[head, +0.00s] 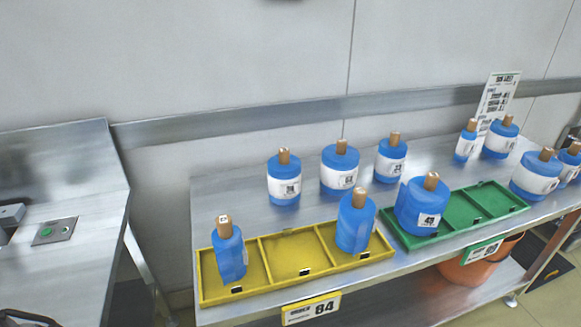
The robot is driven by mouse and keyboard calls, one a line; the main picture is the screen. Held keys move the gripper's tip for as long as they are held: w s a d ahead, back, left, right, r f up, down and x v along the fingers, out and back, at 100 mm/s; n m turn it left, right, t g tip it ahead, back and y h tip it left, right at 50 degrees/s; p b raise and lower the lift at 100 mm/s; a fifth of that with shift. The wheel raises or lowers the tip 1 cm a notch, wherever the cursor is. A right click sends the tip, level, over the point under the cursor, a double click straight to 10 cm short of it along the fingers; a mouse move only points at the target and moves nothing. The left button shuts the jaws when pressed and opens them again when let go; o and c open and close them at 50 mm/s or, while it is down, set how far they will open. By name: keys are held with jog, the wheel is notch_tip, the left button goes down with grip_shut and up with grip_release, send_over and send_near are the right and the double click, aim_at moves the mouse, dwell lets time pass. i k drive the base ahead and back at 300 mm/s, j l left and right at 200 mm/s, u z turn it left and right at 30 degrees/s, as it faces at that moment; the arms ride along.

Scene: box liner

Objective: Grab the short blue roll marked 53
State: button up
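Several blue rolls with brown cores stand on a steel table. I cannot read 53 for certain on any label. At the back stand a left roll (284,194), a wider middle roll (340,160) and a right roll (385,168), each with a white band and printed label. A slim roll (230,256) stands in the left compartment of the yellow tray (256,263), and another roll (353,222) in its right one. A wide roll (412,205), its label perhaps 43, stands in the green tray (449,205). My gripper is not in view.
More blue rolls (500,138) stand at the right, near a sign (497,93). A yellow card (311,309) reading 84 is on the front edge. An orange bin (475,268) sits below. A steel counter (60,230) stands left, across a gap.

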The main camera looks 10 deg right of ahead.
aim_at(340, 162)
jog(key=l+u, duration=0.7)
jog(key=l, duration=0.15)
jog(key=k+l, duration=0.1)
jog(key=l, duration=0.25)
jog(key=l+u, duration=0.15)
jog(key=l, duration=0.2)
jog(key=k+l, duration=0.15)
jog(key=l, duration=0.45)
jog(key=i+l, duration=0.15)
jog(key=l, duration=0.2)
jog(key=i, duration=0.7)
jog(key=j+u, duration=0.05)
